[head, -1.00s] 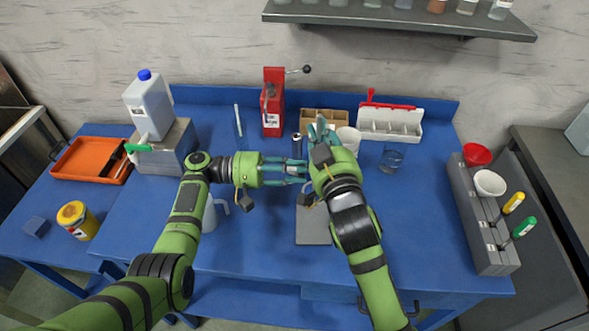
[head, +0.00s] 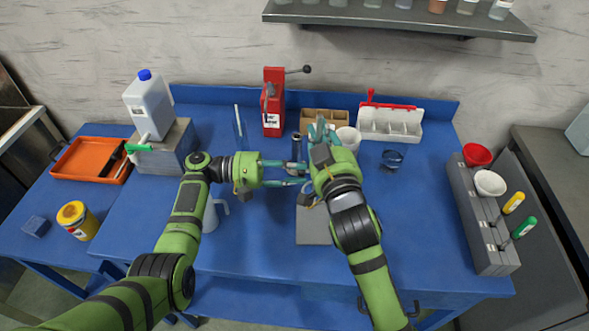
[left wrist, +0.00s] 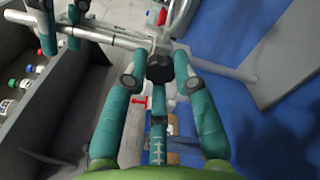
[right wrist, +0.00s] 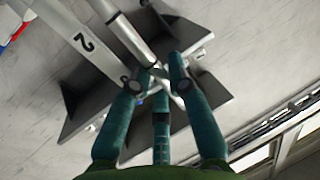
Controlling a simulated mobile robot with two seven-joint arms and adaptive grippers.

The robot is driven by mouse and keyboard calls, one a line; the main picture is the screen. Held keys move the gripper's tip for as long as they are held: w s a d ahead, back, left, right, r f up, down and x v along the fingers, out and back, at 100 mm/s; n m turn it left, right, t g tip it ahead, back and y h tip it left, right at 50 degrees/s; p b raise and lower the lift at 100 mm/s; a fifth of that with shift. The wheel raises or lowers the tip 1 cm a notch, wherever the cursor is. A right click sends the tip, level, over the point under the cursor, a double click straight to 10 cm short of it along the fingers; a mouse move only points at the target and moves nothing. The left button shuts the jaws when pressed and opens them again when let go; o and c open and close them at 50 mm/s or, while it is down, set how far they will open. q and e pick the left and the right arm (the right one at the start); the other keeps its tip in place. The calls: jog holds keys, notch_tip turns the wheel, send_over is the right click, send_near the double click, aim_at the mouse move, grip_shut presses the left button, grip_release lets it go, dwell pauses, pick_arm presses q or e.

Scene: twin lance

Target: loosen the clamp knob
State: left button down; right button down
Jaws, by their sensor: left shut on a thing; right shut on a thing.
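The black clamp knob (left wrist: 160,68) is between the fingertips of my left gripper (left wrist: 159,76), which is shut on it. It sits on a silver clamp with a metal rod (left wrist: 112,37). In the right wrist view my right gripper (right wrist: 158,82) is shut on a silver rod (right wrist: 133,40). The grey stand base (head: 313,232) lies below the grippers; my right arm covers part of it.
Behind the grippers are a red press (head: 272,110), a wooden box (head: 325,117) and a white caddy (head: 390,125). The table's right front is clear.

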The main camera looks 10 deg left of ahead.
pick_arm(q)
jog(key=shift+r, duration=0.1)
jog(key=c, duration=1)
grip_release()
jog(key=a, duration=0.8)
jog(key=s+a, duration=0.1)
jog(key=a, duration=0.3)
jog(key=shift+w+d, duration=0.1)
pick_arm(e)
jog(key=c, duration=1.1)
grip_release()
